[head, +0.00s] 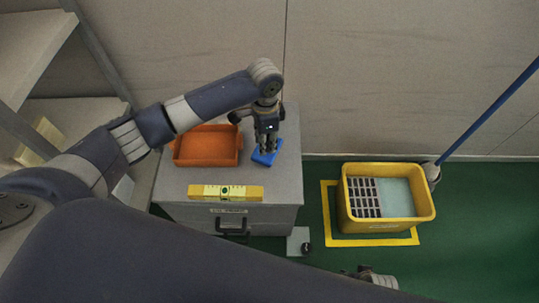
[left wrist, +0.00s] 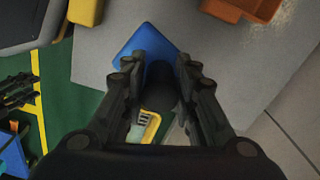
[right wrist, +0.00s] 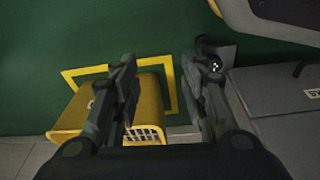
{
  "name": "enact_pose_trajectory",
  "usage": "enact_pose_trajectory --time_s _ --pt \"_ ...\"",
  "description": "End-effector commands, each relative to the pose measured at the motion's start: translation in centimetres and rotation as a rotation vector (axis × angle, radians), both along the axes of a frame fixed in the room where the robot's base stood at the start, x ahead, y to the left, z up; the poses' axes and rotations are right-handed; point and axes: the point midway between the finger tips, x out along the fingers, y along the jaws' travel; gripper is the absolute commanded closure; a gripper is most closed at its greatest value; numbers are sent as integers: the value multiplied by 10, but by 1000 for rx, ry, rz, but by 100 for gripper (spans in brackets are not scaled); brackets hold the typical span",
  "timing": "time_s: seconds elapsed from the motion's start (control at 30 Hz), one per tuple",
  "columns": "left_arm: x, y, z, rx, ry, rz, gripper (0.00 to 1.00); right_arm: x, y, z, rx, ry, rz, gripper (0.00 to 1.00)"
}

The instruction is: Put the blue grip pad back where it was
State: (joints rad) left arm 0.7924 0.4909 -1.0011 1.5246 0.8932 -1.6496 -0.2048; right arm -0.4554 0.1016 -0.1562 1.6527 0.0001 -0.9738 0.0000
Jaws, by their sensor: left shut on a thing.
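The blue grip pad (head: 264,158) is at the right side of the grey cabinet top (head: 285,185). My left gripper (head: 266,144) points down over it and is shut on it. In the left wrist view the blue pad (left wrist: 143,42) shows between and beyond the fingertips, and its near part is hidden. I cannot tell whether the pad touches the cabinet top. My right gripper (right wrist: 162,62) is open and empty in the right wrist view, over the green floor beside the cabinet.
An orange tray (head: 206,163) and a yellow level (head: 226,191) are on the cabinet top. A yellow bucket (head: 390,226) with a blue-handled mop stands in a yellow floor marking (head: 330,215) to the right. Shelves (head: 30,45) stand at the left, a wall behind.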

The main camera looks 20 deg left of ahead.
Motion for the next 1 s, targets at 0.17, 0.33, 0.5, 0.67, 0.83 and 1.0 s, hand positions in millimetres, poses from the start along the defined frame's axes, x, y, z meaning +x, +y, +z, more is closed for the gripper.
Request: enact_pose_trajectory --time_s 0.17,0.33,0.5,0.67,0.83,1.0 --pt "0 0 -17 0 -1 0 95 6 0 13 0 -8 -1 60" --pt "-1 0 -35 1 2 0 95 11 1 26 1 -17 -3 60" --pt "0 0 -55 -1 -1 0 95 16 1 45 2 -26 -5 60" --pt "0 0 -60 0 -1 0 95 17 1 52 1 -28 -5 60" --pt "0 0 -59 0 -1 0 95 17 1 52 1 -28 -5 60" --pt "0 0 -62 1 -1 1 71 16 1 50 1 -26 -5 60"
